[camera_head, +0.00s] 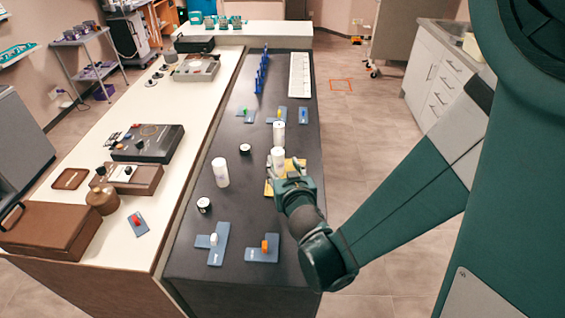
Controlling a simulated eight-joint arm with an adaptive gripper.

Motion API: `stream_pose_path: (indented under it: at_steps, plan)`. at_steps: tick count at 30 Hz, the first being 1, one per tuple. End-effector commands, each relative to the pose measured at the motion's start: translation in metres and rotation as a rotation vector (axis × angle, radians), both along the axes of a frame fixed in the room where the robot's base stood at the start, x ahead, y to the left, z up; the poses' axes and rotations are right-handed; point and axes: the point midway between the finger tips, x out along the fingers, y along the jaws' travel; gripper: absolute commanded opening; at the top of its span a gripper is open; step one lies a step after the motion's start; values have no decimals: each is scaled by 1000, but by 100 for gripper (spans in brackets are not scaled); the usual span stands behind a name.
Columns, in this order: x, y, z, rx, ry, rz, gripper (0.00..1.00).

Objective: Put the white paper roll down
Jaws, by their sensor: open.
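Several white cylinders stand on the dark table (190,262). One white roll (278,156) is upright at the yellow pad (299,165), just beyond my gripper. A similar white roll (279,133) stands behind it, and a third white cylinder (220,173) stands apart to the left. I cannot tell for sure which one is the paper roll. My gripper (291,182) is open, low over the near edge of the yellow pad. Its fingers partly hide the pad and the base of the nearest roll. I cannot tell whether they touch that roll.
Blue plates with a white (214,240) and an orange piece (265,246) lie at the front. Small black-and-white round items (204,205) are on the left. Blue upright pieces (262,72) and a white strip (299,75) are farther back. Bare dark surface shows left of the pad.

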Motion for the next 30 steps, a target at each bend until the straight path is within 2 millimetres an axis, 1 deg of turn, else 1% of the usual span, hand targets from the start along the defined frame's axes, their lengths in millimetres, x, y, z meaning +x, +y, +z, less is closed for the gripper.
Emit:
stream_pose_path:
  at_steps: [25, 30]
  plan:
    - [-1, -1, 0, -1, 1, -1, 42]
    - [-1, -7, 3, -4, 9, -10, 42]
